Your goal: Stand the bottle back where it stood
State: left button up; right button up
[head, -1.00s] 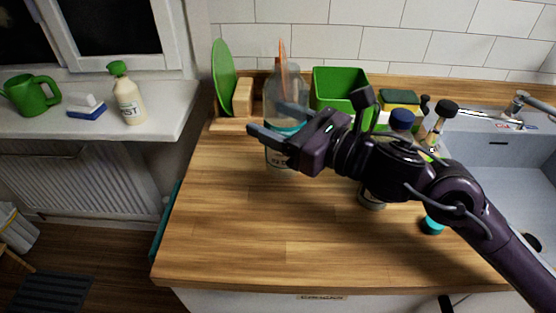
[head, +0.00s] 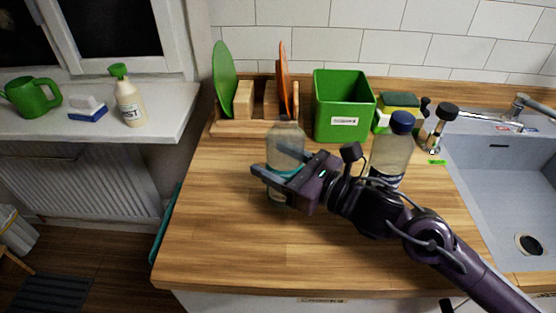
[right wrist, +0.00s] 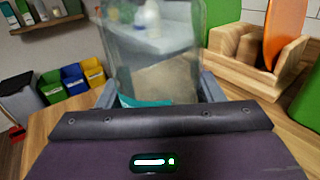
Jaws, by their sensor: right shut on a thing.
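A clear bottle (head: 285,146) with a teal band stands upright in the grip of my right gripper (head: 276,182), over the left middle of the wooden counter. The fingers hide part of its lower body, and I cannot tell whether its base touches the wood. In the right wrist view the see-through bottle (right wrist: 155,50) fills the space between the two fingers (right wrist: 158,92). A second clear bottle (head: 392,152) with a dark blue cap stands to the right, its lower part hidden behind my arm. My left gripper is not in view.
A wooden rack (head: 228,128) with green and orange boards and a green bin (head: 342,108) stand along the wall. A sponge (head: 400,100), a brush (head: 440,125) and the sink (head: 510,185) are at the right. The counter's front left (head: 220,245) is clear.

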aim_at(295, 172)
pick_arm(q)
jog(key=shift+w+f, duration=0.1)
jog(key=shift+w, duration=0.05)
pick_arm(e)
jog(key=o, duration=1.3)
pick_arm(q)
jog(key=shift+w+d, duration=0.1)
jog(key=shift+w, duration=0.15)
